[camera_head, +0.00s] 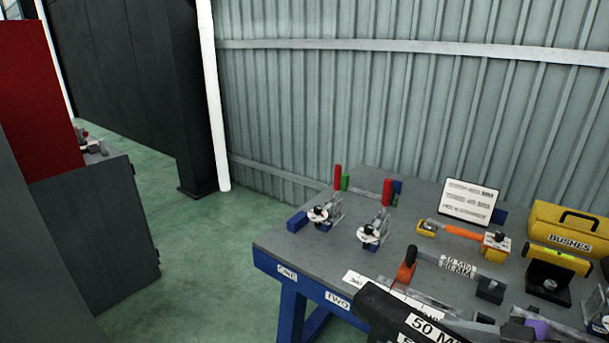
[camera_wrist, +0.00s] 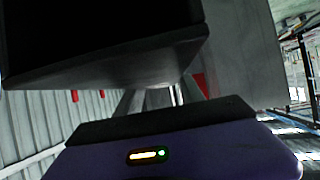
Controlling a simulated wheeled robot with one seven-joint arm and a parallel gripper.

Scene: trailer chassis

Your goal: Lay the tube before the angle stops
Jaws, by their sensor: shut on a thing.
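A black square tube (camera_head: 408,318) with white labels reading "50 M" lies across the lower right of the head view, over the near edge of the bench; its near end is cut off by the frame. In the wrist view the dark tube (camera_wrist: 110,65) fills the upper left, close to the camera. My gripper (camera_wrist: 160,98) is shut on it; the fingertips are mostly hidden behind the tube. On the bench stand two toggle clamps (camera_head: 325,213) (camera_head: 373,231) with upright red handles. Blue blocks (camera_head: 297,222) (camera_head: 397,187) sit beside them; I cannot tell which parts are the angle stops.
The grey bench (camera_head: 300,247) has labels "ONE" and "TWO" on its front. Green floor is clear at left.

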